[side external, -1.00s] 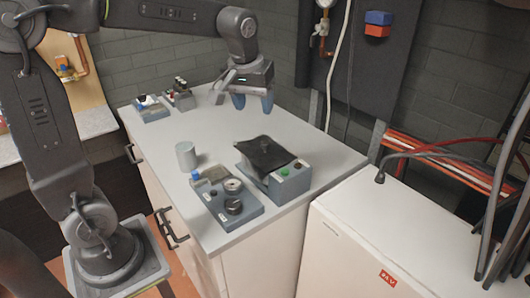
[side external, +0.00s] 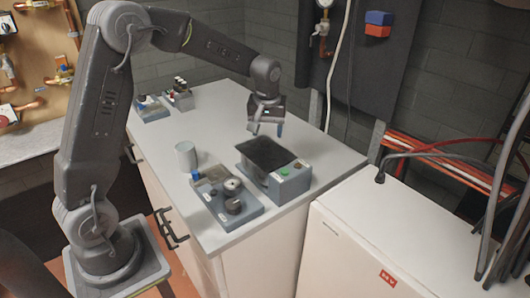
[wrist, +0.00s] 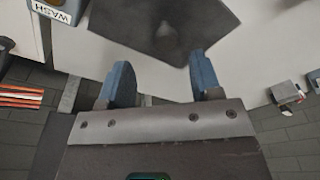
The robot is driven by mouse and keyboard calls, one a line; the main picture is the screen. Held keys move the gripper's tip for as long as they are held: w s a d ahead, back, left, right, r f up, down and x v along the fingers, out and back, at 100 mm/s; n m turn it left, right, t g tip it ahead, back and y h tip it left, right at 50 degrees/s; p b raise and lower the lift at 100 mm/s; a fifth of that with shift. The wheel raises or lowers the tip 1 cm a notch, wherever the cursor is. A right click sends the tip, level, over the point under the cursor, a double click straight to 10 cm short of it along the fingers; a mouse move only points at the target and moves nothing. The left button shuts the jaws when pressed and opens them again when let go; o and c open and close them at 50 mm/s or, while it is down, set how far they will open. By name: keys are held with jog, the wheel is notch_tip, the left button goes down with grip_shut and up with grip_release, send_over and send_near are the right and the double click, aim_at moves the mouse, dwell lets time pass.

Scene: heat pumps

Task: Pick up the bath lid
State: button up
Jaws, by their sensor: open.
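The bath lid (side external: 268,153) is a dark, square plate lying on top of the blue-grey bath box (side external: 289,184), near the right edge of the counter. In the wrist view the lid (wrist: 185,28) fills the upper middle, with a blurred, darker knob near its centre, ahead of the fingers. My gripper (side external: 266,130) is above the far part of the lid, pointing down, open and empty. In the wrist view its two blue fingertips (wrist: 162,68) are apart, with nothing between them. The exact height of the fingers over the lid is hard to tell.
A grey cup (side external: 186,156) and a blue-grey unit with round dark parts (side external: 225,205) stand left of the bath. Small racks (side external: 178,95) sit at the far left of the counter (side external: 215,125). A white cabinet (side external: 370,240) stands at the right.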

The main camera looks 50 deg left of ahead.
aim_at(265, 142)
jog(key=f, duration=0.4)
jog(key=shift+s+a+f, duration=0.1)
jog(key=shift+s+a, duration=0.15)
jog(key=shift+a, duration=0.05)
jog(key=shift+w+f, duration=0.1)
jog(key=shift+f, duration=0.5)
jog(key=shift+c, duration=0.3)
jog(key=c, duration=1)
jog(key=shift+r, duration=0.15)
